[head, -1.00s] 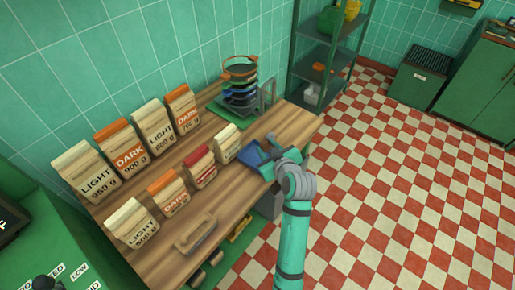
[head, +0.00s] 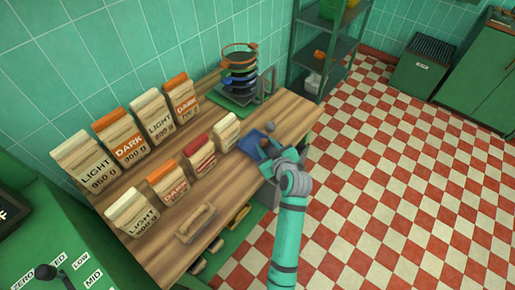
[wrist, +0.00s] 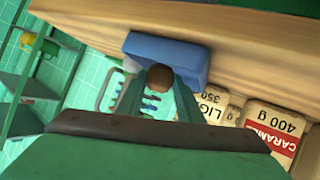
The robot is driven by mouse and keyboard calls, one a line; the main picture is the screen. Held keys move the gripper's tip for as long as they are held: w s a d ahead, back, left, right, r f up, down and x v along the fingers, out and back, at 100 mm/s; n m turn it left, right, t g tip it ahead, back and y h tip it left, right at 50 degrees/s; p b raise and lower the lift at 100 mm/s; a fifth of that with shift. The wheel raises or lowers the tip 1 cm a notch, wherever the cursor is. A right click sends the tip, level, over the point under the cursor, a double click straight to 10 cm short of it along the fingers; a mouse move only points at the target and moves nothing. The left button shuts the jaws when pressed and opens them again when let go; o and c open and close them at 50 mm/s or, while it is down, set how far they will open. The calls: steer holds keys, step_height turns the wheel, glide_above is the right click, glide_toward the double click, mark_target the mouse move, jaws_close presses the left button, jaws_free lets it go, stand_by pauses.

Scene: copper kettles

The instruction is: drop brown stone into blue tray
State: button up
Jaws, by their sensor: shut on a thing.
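The brown stone (wrist: 160,77) is a small round lump held between the two teal fingertips of my gripper (wrist: 159,84) in the wrist view. The blue tray (wrist: 165,48) lies directly beyond the stone there, on the wooden table. In the head view the blue tray (head: 252,141) sits near the table's right edge. My gripper (head: 265,149) reaches in at the tray's near right side and hides part of it. I cannot tell the exact height of the stone above the tray.
A small grey stone (head: 270,127) lies beyond the tray. Several labelled bags (head: 165,183) stand in rows on the wooden table (head: 292,116) to the left. The checkered floor at right is clear.

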steer(key=o, duration=1.2)
steer(key=v, duration=1)
steer(key=shift+s+r, duration=0.15)
steer(key=shift+s, duration=0.2)
